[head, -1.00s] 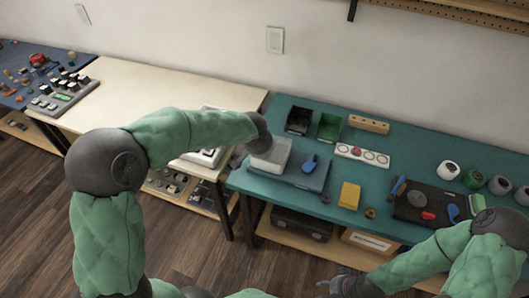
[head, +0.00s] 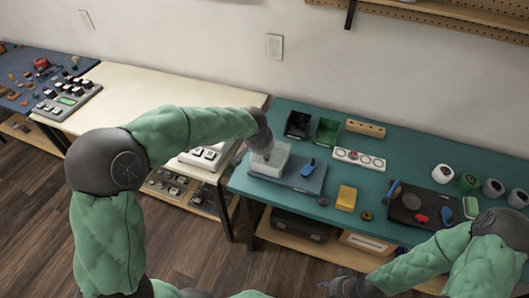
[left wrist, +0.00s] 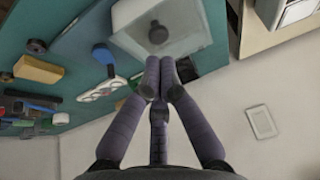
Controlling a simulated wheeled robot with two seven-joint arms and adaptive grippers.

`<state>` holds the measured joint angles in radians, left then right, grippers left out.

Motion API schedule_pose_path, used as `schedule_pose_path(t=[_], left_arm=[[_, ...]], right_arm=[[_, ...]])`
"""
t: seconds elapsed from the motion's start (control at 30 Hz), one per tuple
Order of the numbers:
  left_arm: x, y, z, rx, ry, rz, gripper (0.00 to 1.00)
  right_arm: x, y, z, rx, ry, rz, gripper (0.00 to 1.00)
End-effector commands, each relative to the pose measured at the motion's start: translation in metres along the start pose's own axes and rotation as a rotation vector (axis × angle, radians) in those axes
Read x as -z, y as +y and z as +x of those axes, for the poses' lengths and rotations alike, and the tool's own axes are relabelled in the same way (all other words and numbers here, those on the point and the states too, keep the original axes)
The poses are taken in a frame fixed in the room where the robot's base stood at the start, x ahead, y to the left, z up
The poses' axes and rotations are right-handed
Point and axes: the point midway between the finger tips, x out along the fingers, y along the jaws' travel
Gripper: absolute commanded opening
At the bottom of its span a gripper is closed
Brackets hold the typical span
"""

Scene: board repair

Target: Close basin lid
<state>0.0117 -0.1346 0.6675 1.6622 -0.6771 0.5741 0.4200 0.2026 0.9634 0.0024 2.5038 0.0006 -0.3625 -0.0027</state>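The basin (head: 268,172) is a pale, translucent box on a blue mat (head: 306,183) at the left of the teal bench. In the left wrist view, the basin (left wrist: 196,42) is at the top, with a round grey thing (left wrist: 158,33) inside. I cannot clearly make out a separate lid. My left gripper (head: 264,150) is over the basin's left part in the head view. In the left wrist view, the left gripper's fingertips (left wrist: 159,62) are drawn together by the basin's near edge, with nothing visible between them. My right gripper (head: 338,285) is low, in front of the bench; its fingers are unclear.
A blue-handled tool (head: 308,167) lies beside the basin. A black bin (head: 298,124) and a green bin (head: 327,131) stand behind. A yellow block (head: 346,197) and a dark tray (head: 412,213) are to the right. A cream table (head: 150,92) adjoins on the left.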

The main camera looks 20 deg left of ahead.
Motion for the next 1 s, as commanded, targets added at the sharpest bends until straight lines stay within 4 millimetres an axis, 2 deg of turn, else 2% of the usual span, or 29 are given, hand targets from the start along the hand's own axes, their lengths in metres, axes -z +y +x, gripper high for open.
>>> schedule_pose_path(t=[0.1, 0.5, 0.73, 1.0], left_arm=[[-0.019, 0.001, -0.013, 0.000, -0.002, 0.002, 0.00], [-0.066, 0.005, -0.049, 0.000, -0.002, 0.002, 0.00], [-0.079, 0.005, -0.057, 0.000, -0.002, 0.002, 0.00], [-0.081, 0.006, -0.057, -0.002, -0.004, 0.002, 0.00]], right_arm=[[0.000, -0.001, -0.004, 0.000, 0.000, 0.000, 0.48], [-0.001, -0.005, -0.014, 0.000, 0.000, 0.000, 0.48], [-0.001, -0.006, -0.016, 0.000, 0.000, 0.000, 0.48], [-0.001, -0.006, -0.016, 0.000, 0.000, 0.000, 0.48]])
